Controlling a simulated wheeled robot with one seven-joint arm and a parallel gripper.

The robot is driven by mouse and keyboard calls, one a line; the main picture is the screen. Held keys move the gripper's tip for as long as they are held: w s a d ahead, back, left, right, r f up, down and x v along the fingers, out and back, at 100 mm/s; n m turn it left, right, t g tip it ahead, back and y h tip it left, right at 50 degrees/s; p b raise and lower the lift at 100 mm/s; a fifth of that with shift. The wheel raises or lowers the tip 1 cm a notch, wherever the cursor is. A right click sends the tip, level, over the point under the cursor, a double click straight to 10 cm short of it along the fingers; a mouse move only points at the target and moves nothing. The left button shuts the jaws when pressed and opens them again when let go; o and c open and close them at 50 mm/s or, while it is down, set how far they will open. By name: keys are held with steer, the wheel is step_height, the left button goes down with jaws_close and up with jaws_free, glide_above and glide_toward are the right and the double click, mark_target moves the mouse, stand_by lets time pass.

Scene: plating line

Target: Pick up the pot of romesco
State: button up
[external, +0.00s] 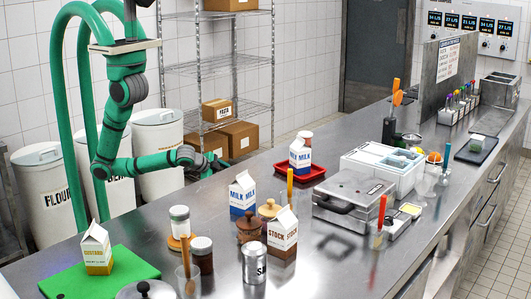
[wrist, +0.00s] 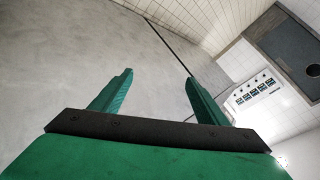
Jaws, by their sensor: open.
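No label that I can read says romesco, so I cannot tell which container is the pot of romesco. Candidates in the external view are a brown lidded pot (external: 250,231), a tan-lidded pot (external: 269,210), a dark jar with a pale lid (external: 202,256), a pale-lidded jar (external: 180,221) on an orange disc, and a small reddish-brown jar (external: 305,138) at the back. My gripper (external: 219,162) is above the counter's back edge, apart from all of them. In the wrist view its two green fingers (wrist: 158,80) are spread, with nothing between them.
The steel counter (external: 345,158) holds milk cartons (external: 242,195), a stock carton (external: 283,235), a red tray (external: 313,174), a steel-lidded unit (external: 353,193) and a green board (external: 70,283). White bins (external: 158,150) and a wire rack stand behind. Bare counter lies in front of my gripper.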

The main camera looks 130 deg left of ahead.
steer(key=s+a+r+n+g, duration=0.3)
steer(key=s+a+g, duration=0.1)
steer(key=a, duration=0.1)
steer(key=w+a+r+n+g, duration=0.2)
steer(key=a+r+n+g, duration=0.2)
steer(key=a+r, duration=1.3)
steer(key=w+a+r+t+y, duration=0.4)
steer(key=w+r+y, duration=0.1)
steer(key=w, duration=0.4)
steer(key=n+t+h, duration=0.2)
steer(key=t, duration=0.3)
glide_toward(301, 134)
steer(key=x, duration=0.3)
steer(key=s+x, duration=0.1)
steer(key=x, duration=0.1)
steer(key=shift+a, duration=0.35)
steer(key=shift+w+f+n, duration=0.3)
steer(key=shift+w, duration=0.05)
steer(key=x, duration=0.4)
steer(key=shift+w+a+f, duration=0.1)
steer(key=shift+w+f, duration=0.05)
steer(key=shift+w, duration=0.05)
steer(key=shift+w+r+x, duration=0.1)
steer(key=shift+x, duration=1.45)
steer(key=shift+w+r+x, duration=0.1)
steer(key=shift+r+x, duration=0.05)
steer(key=shift+x, duration=1.4)
